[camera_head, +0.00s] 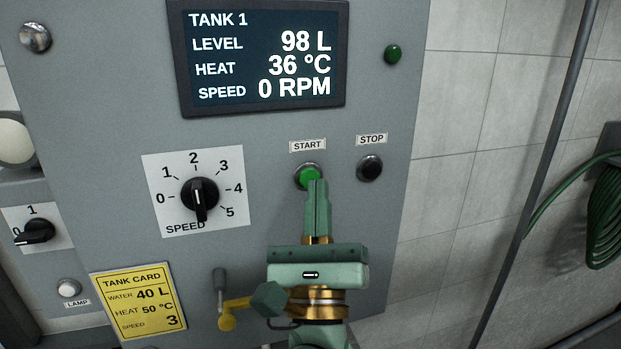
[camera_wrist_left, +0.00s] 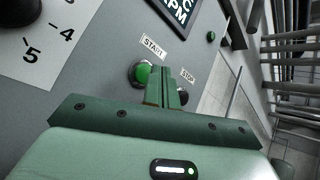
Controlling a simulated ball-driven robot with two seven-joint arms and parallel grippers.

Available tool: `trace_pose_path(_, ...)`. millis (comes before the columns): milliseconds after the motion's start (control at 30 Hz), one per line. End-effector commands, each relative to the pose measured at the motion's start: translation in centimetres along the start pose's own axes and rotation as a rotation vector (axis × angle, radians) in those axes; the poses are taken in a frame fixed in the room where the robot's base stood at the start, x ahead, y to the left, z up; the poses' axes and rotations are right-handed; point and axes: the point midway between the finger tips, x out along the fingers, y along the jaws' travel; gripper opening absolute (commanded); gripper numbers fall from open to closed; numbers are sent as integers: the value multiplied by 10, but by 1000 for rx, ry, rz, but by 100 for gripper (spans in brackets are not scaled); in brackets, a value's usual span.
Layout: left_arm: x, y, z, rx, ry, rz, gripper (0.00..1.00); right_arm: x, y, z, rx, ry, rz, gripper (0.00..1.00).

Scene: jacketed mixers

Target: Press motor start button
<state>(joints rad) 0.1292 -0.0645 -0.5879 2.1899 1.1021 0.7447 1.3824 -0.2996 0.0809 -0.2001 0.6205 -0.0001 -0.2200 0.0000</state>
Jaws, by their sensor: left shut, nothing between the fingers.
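The green start button (camera_head: 307,177) sits in a metal ring under the START label (camera_head: 307,146) on the grey panel. My left gripper (camera_head: 317,183) is shut and empty, its fingertips at the button's lower right edge in the head view. In the left wrist view the button (camera_wrist_left: 142,73) shows just left of the closed fingers (camera_wrist_left: 163,72). I cannot tell whether the fingertips touch it. The dark stop button (camera_head: 370,168) is to the right. The screen (camera_head: 264,56) reads level 98 L, heat 36 °C, speed 0 RPM. My right gripper is not in view.
The speed knob (camera_head: 201,195) is left of the start button, its pointer downward. A yellow tank card (camera_head: 139,308) reads 40 L, 50 °C, speed 3. A yellow-handled part (camera_head: 229,316) is beside my left wrist. A green lamp (camera_head: 393,54) and coiled green hose (camera_head: 604,215) are at right.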

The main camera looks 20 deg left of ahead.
Motion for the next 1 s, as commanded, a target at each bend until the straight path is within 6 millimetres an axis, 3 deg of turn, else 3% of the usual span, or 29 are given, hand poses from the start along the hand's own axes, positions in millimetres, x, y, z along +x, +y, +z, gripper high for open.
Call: trace_pose_path(1000, 9, 6, -6, 1, -1, 0, 0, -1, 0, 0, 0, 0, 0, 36)
